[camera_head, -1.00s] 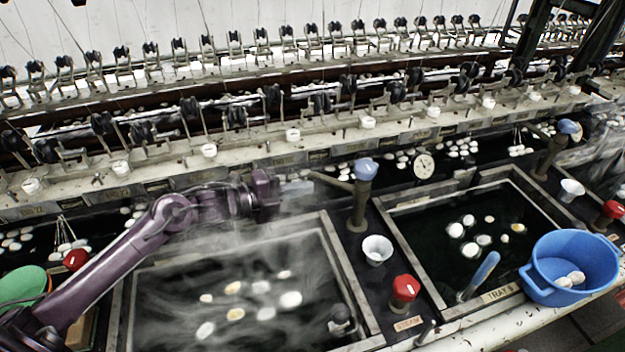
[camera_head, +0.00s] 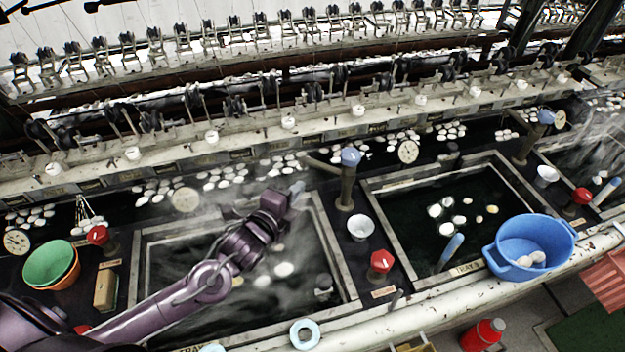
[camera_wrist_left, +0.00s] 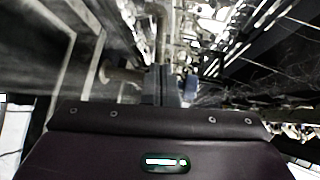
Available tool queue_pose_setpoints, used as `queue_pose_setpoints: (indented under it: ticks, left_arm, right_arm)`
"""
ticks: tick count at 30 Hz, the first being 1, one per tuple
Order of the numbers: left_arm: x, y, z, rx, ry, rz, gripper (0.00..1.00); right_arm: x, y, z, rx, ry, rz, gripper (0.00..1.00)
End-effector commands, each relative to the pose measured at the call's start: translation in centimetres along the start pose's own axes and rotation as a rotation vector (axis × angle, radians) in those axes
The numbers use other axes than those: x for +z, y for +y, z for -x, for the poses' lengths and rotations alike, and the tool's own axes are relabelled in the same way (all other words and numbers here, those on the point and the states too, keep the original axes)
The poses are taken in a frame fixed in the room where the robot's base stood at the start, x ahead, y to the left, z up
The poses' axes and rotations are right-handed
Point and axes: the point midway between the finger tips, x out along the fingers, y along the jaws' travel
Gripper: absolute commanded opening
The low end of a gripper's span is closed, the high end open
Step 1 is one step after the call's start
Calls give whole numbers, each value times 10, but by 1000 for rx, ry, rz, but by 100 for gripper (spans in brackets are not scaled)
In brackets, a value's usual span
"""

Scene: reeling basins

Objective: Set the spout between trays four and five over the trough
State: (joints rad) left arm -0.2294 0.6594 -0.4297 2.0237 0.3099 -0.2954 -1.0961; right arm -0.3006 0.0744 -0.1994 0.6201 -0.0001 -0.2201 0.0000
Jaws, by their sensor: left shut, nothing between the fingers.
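The spout (camera_head: 322,166) is a brownish pipe on a post with a blue cap (camera_head: 350,157), between the left tray (camera_head: 335,250) and tray five (camera_head: 400,245). Its free end points left and slightly back in the head view. The trough (camera_head: 265,165) is the dark channel with white cocoons behind the trays. I cannot tell whether the spout's end is over it. My left gripper (camera_head: 297,187) is shut and empty, just in front of and below the spout's end. In the left wrist view its fingers (camera_wrist_left: 168,84) have the blue cap (camera_wrist_left: 189,86) close by on the right. My right gripper is out of view.
A white cup (camera_head: 360,227) and a red knob (camera_head: 380,263) stand in front of the post. A blue basin (camera_head: 528,245) sits at tray five's front right corner. Gauges (camera_head: 408,151) stand along the trough. Steam blurs the left tray.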

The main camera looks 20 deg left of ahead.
Motion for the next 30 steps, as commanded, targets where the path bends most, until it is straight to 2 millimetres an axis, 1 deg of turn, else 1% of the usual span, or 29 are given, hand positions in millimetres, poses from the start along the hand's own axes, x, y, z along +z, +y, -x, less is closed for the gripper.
queue_pose_setpoints:
  ticks: [1,6,9,12,18,30]
  left_arm:
    - [0,4,-14,-6,-2,2,0]
    - [0,3,-46,-5,-1,1,0]
    - [0,3,-61,-3,-1,1,0]
    - [0,2,-72,-2,0,0,0]
    - [0,0,-80,0,1,-1,0]
    - [1,0,-81,0,7,-2,0]
  right_arm:
    - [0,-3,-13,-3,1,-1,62]
    - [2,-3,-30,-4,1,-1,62]
    - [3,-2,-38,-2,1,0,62]
    - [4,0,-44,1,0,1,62]
    - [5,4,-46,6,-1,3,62]
    - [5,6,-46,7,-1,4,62]
